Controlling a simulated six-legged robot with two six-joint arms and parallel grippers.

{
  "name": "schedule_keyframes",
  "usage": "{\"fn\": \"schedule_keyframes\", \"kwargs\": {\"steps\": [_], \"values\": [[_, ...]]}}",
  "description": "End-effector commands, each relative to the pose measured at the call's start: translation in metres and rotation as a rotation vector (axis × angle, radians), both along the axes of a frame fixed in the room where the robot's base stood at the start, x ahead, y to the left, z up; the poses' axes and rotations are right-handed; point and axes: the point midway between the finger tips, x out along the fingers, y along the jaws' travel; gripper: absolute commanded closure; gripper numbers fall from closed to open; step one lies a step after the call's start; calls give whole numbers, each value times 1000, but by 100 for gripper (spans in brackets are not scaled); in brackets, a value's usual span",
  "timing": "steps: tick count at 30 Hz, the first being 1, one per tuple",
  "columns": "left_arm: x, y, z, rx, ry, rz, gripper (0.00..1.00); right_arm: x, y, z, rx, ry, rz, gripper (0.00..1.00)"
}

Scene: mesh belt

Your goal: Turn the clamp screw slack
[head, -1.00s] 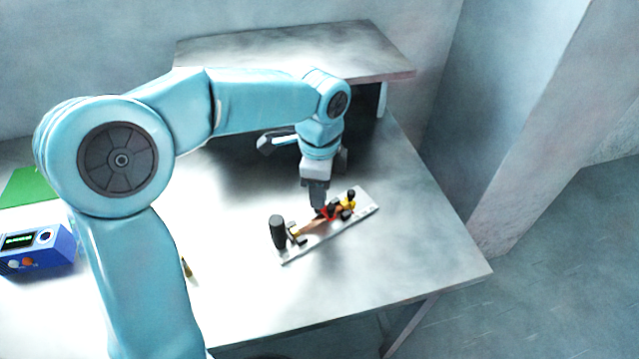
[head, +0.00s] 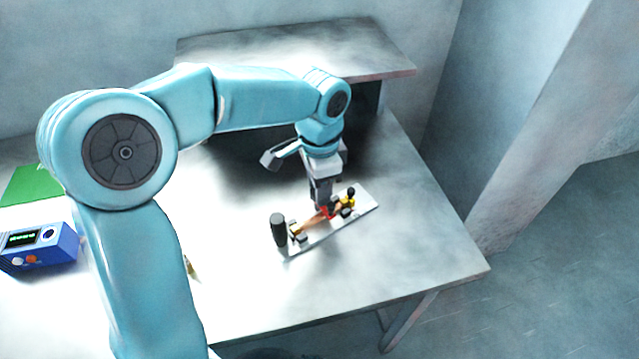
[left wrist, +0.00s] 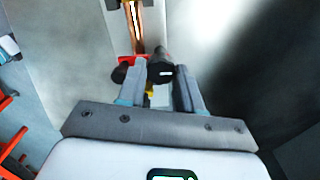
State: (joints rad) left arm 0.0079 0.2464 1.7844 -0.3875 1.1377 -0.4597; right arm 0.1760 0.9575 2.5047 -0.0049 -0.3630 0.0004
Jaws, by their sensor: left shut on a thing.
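A pale plate (head: 367,206) lies on the table, carrying a brown bar (head: 312,221), a red clamp piece (head: 327,212), and yellow and black parts at its right end. My left gripper (head: 322,203) points down at the red piece. In the left wrist view the two fingers stand on either side of a dark round knob with a pale mark, which looks like the clamp screw (left wrist: 160,67), and are shut on it. The red piece shows beside it. The fingers hide the screw in the head view. My right gripper is not in view.
A black upright cylinder (head: 278,229) stands at the plate's left end. A blue box with a display (head: 38,247) and a green sheet (head: 24,183) lie at left. A raised shelf (head: 290,45) is behind my arm. The table's front right is clear.

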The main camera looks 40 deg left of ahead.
Motion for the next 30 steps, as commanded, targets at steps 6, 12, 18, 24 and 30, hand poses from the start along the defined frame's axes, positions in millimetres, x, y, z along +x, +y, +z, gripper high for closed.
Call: {"fn": "schedule_keyframes", "kwargs": {"steps": [6,12,18,24,30], "values": [[-1,0,-1,-1,3,2,96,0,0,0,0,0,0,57],[-1,0,-1,0,3,1,40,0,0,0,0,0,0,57],[0,0,-1,0,1,0,40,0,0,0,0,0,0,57],[0,0,8,0,-1,0,40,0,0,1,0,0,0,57],[1,0,50,0,-6,-1,40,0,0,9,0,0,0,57]]}}
